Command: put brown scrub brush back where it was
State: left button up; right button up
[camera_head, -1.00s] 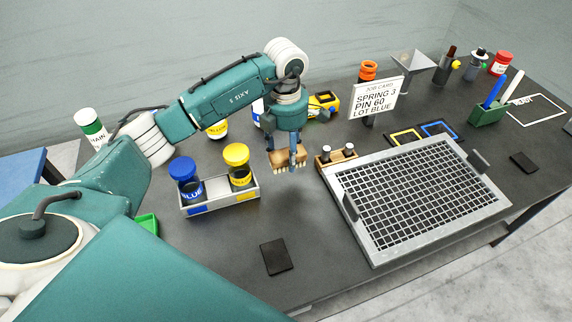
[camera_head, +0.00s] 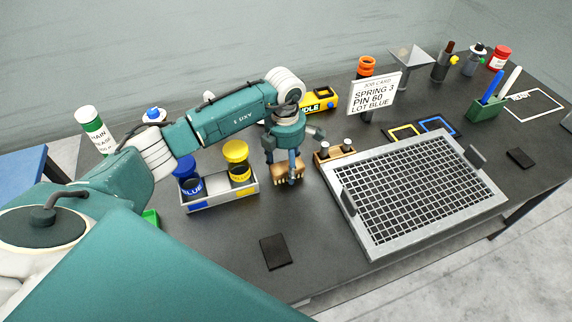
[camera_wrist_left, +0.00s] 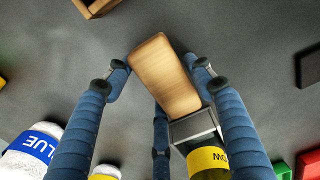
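The brown scrub brush (camera_head: 284,173) has a wooden back and pale bristles pointing down. It is in my left gripper (camera_head: 284,166), just right of the grey tray with the blue-lidded and yellow-lidded jars. In the left wrist view the wooden back of the brush (camera_wrist_left: 165,76) lies between the blue fingers of my left gripper (camera_wrist_left: 160,72), which press against its sides. The brush is at or just above the dark tabletop; I cannot tell whether the bristles touch. My right gripper is not in view.
The jar tray (camera_head: 222,203) is close left. A small wooden holder (camera_head: 334,157) and a large grid frame (camera_head: 415,190) are to the right. A job card (camera_head: 375,93) stands behind. A black pad (camera_head: 275,252) lies in front, with bare tabletop around it.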

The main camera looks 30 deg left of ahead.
aim_at(285, 162)
pick_arm(q)
jog(key=shift+o, duration=0.7)
jog(key=shift+r, duration=0.1)
jog(key=shift+r, duration=0.2)
notch_tip(285, 162, up, 10)
jog(key=b, duration=0.3)
jog(key=shift+r, duration=0.2)
jog(key=shift+r+b, duration=0.3)
jog(key=shift+r, duration=0.4)
